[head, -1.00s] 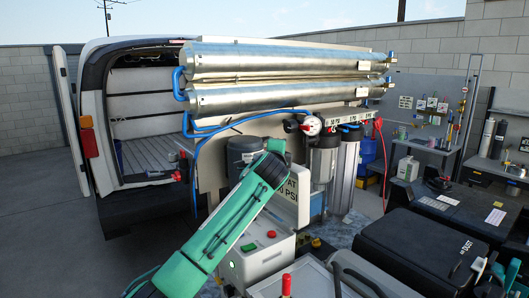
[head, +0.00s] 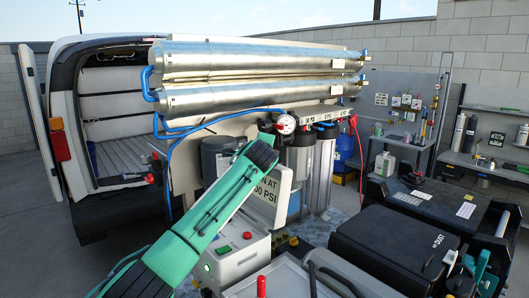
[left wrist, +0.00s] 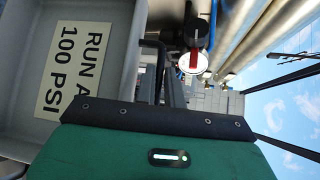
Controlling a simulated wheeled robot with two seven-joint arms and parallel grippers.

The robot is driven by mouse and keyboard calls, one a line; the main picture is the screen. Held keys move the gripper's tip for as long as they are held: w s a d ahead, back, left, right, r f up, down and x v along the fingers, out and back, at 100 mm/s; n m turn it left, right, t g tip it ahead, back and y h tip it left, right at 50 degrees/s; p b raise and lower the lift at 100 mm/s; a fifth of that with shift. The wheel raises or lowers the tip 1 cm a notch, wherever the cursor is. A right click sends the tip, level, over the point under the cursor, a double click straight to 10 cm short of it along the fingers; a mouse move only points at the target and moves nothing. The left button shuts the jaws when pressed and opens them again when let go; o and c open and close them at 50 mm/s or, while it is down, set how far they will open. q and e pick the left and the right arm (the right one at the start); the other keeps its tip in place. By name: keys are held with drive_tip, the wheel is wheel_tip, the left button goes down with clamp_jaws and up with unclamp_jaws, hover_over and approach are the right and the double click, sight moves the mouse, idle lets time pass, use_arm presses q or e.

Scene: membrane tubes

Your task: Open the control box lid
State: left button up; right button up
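The control box (head: 228,264) is a pale box with a red and a green button on top. Its lid (head: 292,178) stands raised at the back, with a label reading "RUN AT 100 PSI" on the side facing me. In the left wrist view the lid (left wrist: 120,15) fills the left side, label close to the camera. My left gripper (head: 262,153) is at the lid's upper left, and my arm covers part of the lid. Its fingertips are hidden in the head view, and dark parts in the wrist view are unclear. I cannot tell whether it touches the lid. My right gripper is out of view.
Steel membrane tubes (head: 260,97) run above, with a pressure gauge (head: 286,124) and filter housings (head: 320,165) behind the lid. A red-handled item (head: 261,286) stands in front. A black case (head: 390,245) is at right, and an open van (head: 110,120) at left.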

use_arm(q)
drive_tip(key=shift+o, duration=0.6)
drive_tip(key=shift+a+r, duration=0.1)
drive_tip(key=shift+r, duration=0.75)
drive_tip(key=shift+f, duration=0.15)
drive_tip(key=shift+s+a+f+b, duration=0.15)
drive_tip(key=shift+s+a+b, duration=0.1)
drive_tip(key=shift+s+b, duration=0.55)
drive_tip(key=b+v, duration=0.6)
drive_tip(key=v, duration=0.6)
drive_tip(key=shift+s+d, duration=0.15)
